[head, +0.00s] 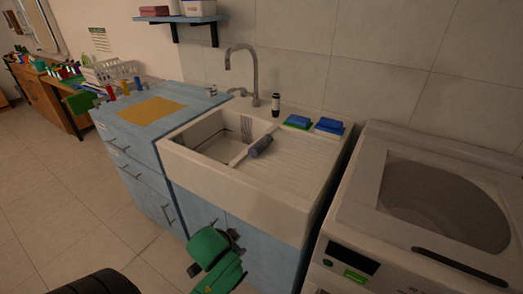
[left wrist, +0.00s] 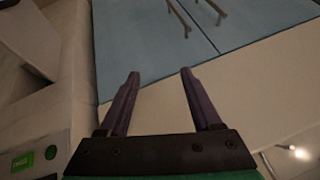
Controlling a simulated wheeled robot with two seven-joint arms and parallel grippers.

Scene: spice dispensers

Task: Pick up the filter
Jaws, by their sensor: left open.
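A small grey-blue cylinder (head: 261,146), which may be the filter, lies on its side on the white sink (head: 240,198), between the basin and the ribbed drainboard. My left gripper (head: 236,240) is low in front of the blue cabinet under the sink, below and apart from the cylinder. In the left wrist view its two dark purple fingers (left wrist: 160,76) are spread with nothing between them. The cylinder does not show in the left wrist view. My right gripper is not in view.
A curved faucet (head: 254,72) and a dark bottle (head: 276,104) stand behind the basin. Blue and green sponges (head: 328,126) lie at the drainboard's back. A washing machine (head: 445,205) stands right, a blue cabinet with a yellow cloth (head: 152,110) left.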

